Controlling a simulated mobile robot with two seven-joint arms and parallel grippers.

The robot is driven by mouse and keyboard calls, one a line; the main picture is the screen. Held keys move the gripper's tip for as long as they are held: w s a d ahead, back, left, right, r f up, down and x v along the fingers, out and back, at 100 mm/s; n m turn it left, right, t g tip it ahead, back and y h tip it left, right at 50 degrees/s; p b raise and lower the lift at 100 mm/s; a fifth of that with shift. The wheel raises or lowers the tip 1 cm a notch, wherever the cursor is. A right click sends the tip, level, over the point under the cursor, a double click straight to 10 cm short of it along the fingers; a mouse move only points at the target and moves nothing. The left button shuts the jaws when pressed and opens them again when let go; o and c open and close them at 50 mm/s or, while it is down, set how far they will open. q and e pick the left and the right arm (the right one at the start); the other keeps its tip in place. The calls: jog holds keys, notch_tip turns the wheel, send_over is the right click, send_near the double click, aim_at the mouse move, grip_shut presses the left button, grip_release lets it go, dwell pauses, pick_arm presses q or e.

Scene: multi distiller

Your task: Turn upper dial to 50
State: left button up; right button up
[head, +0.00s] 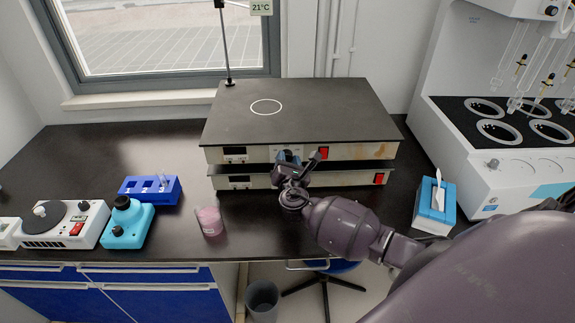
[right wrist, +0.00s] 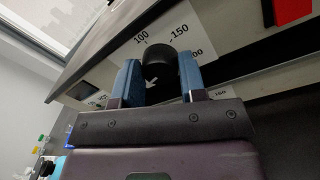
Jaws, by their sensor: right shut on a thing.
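The upper hot plate (head: 330,112) rests stacked on the lower hot plate (head: 262,182), with a small display (head: 235,150) and a red switch (head: 323,153) on its front. My right gripper (head: 289,157) is at the front of the upper plate, between display and switch. In the right wrist view its blue fingers are shut on the black upper dial (right wrist: 158,56), one on each side. The scale (right wrist: 160,36) shows 100 and 150, with a partly covered number at right. A white pointer mark shows partly at the dial; its exact reading is unclear. My left gripper is not in view.
On the bench left stand a pink-filled beaker (head: 209,220), a blue rack (head: 150,189), a turquoise device (head: 127,223) and a white stirrer (head: 66,225). A tissue box (head: 435,206) and a white distiller (head: 500,175) stand right. A stool (head: 328,266) is below the bench.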

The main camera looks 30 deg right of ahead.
jog(key=shift+f+m+b, duration=0.35)
jog(key=shift+m+b, duration=0.4)
jog(key=shift+m, duration=0.25)
jog(key=m+b, duration=0.4)
jog(key=m, duration=0.1)
jog(key=shift+m, duration=0.4)
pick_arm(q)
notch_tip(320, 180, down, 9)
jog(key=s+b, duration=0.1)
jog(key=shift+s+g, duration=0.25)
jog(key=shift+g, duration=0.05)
pick_arm(e)
jog(key=shift+r+m+h, duration=0.15)
jog(key=shift+m+h, duration=0.15)
jog(key=shift+m, duration=0.6)
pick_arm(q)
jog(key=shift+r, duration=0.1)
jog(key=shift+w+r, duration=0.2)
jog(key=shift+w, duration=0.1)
pick_arm(e)
jog(key=o, duration=0.9)
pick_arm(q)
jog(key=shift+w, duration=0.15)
pick_arm(e)
jog(key=shift+o, duration=0.2)
